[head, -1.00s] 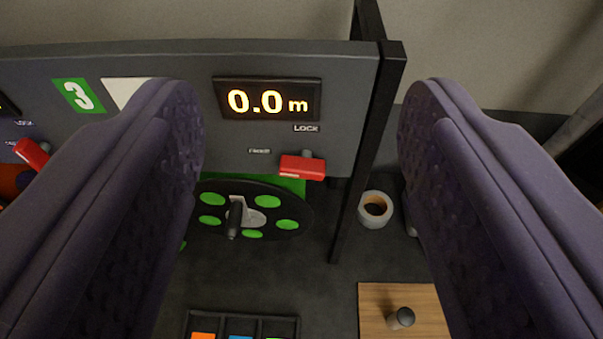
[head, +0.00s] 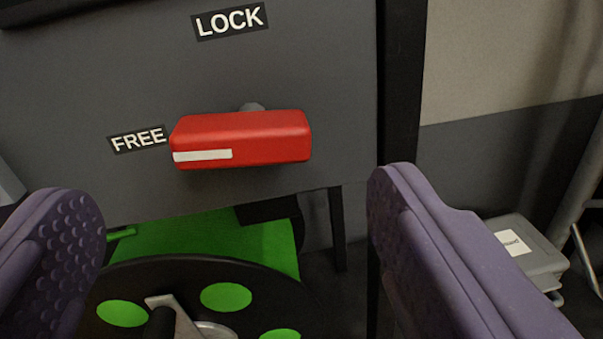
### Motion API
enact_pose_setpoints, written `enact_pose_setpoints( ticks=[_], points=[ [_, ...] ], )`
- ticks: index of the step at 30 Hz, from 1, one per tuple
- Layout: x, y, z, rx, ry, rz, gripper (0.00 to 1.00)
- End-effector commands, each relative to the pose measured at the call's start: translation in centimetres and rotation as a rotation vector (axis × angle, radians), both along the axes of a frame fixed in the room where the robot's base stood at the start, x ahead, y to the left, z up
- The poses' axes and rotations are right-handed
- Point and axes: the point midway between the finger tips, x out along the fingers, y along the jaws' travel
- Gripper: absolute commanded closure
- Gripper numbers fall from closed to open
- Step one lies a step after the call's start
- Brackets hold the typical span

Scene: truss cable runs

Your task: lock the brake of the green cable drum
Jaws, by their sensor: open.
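The red brake lever (head: 243,138) sits on the grey panel (head: 60,100). It lies roughly level, with its white-striped end toward the FREE label (head: 138,139). The LOCK label (head: 230,20) is above the lever. The green cable drum (head: 200,295) is below, with a black flange, green holes and a crank; its lower part is cut off by the picture edge. My gripper (head: 235,195) is open, with one purple finger at the left and one at the right. The lever shows between and above the fingertips, with nothing held.
A black upright post (head: 402,80) borders the panel on the right, close to my right finger. A grey case (head: 525,250) with a white label stands on the floor at the right. A grey pole (head: 580,170) is at the far right.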

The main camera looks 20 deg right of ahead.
Motion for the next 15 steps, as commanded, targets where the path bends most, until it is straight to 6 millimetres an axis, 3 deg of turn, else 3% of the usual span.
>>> enact_pose_setpoints(
  ticks=[7, 15],
  points=[
    [4.1, -1.3, -0.1, 0.000, -0.001, 0.001, 0.11],
    [5.6, -1.8, 0.1, 0.001, -0.001, 0.002, 0.11]
  ],
)
